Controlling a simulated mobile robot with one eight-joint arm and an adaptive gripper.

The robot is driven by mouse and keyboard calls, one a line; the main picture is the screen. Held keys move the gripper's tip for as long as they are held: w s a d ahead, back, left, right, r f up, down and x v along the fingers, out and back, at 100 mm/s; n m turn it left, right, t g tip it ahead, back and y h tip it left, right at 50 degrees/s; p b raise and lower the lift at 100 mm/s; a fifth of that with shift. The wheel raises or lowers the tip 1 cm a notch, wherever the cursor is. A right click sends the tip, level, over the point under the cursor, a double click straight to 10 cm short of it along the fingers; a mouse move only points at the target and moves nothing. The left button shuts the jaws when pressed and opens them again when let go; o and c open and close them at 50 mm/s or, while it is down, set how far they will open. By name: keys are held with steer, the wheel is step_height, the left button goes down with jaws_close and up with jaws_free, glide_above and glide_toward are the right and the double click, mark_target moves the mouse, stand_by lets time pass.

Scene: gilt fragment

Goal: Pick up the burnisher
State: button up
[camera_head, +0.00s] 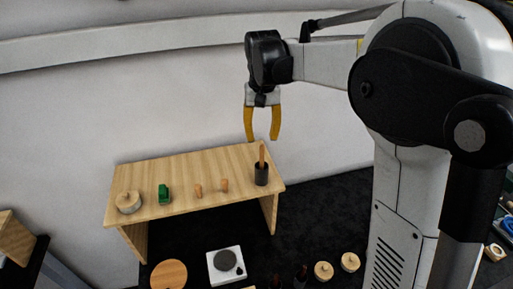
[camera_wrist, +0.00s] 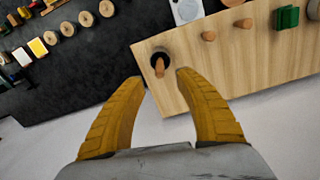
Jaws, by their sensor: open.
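A tool with an orange-brown wooden handle (camera_head: 262,154) stands upright in a dark cup (camera_head: 261,176) near the right end of a wooden bench; it looks like the burnisher, but its lower part is hidden in the cup. In the wrist view the handle (camera_wrist: 159,68) rises from the dark cup (camera_wrist: 155,56) at the bench corner. My gripper (camera_head: 261,138) is open and empty, its yellow fingers pointing down above the handle. In the wrist view the handle's end appears just beyond the gap between my fingertips (camera_wrist: 161,76).
The wooden bench (camera_head: 180,170) also holds two small wooden pegs (camera_head: 198,190) (camera_head: 224,186), a green object (camera_head: 164,195) and a round lidded box (camera_head: 129,203). A wall stands behind.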

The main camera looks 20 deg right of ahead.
mark_target(262, 147)
steer(key=f, duration=0.4)
steer(key=shift+s, duration=0.25)
steer(key=f, duration=0.4)
steer(key=f+p, duration=0.1)
steer(key=f, duration=0.1)
steer(key=shift+w, duration=0.35)
steer(key=shift+r, duration=0.1)
jaws_close()
